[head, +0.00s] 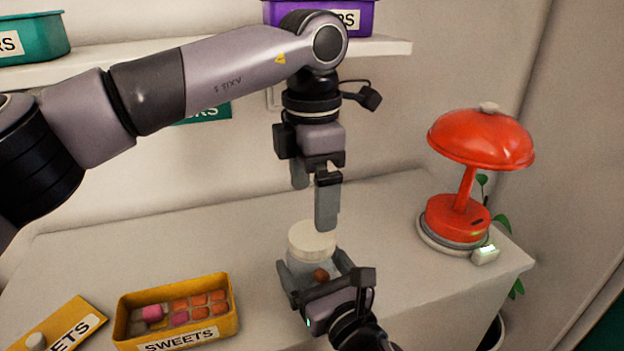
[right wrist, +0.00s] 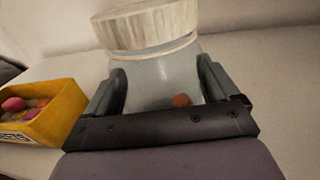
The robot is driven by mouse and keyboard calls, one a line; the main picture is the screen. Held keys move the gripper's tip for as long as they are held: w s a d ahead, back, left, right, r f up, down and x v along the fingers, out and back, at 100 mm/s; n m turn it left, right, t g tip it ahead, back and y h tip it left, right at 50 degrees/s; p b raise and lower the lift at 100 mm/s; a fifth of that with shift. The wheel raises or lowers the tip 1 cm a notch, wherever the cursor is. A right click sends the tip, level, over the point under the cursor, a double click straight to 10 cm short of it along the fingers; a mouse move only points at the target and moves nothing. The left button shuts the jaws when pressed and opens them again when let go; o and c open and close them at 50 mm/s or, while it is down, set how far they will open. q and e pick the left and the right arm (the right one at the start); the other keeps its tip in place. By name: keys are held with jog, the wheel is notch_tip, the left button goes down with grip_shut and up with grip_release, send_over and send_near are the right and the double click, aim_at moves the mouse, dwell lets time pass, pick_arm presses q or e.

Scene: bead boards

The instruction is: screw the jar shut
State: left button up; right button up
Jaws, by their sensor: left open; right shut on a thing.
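A clear jar (head: 306,266) with a pale lid (head: 312,241) on its mouth stands upright on the table. A round orange-brown thing lies inside it. In the right wrist view the jar (right wrist: 165,82) stands between my right fingers, and the lid (right wrist: 147,24) looks slightly tilted, with a narrow gap below its rim. My right gripper (head: 316,277) is shut on the jar's body. My left gripper (head: 314,203) points down above the lid, open and empty. Whether its fingertips touch the lid is hard to tell.
A yellow sweets box (head: 233,318) with pink and orange pieces is left of the jar, beside a yellow lid (head: 72,326) with a white knob. A red lamp (head: 458,216) stands at right. A shelf (head: 393,47) with bins runs behind. The table's back left is clear.

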aim_at(312, 234)
pick_arm(q)
jog(key=n, duration=0.5)
jog(key=shift+r, duration=0.15)
pick_arm(e)
jog(key=shift+f, duration=0.1)
pick_arm(q)
jog(key=n, duration=0.6)
jog(key=shift+r, duration=0.2)
jog(key=n, duration=0.6)
jog(key=shift+r, duration=0.2)
jog(key=n, duration=0.5)
jog(key=shift+r, duration=0.1)
jog(key=shift+f, duration=4)
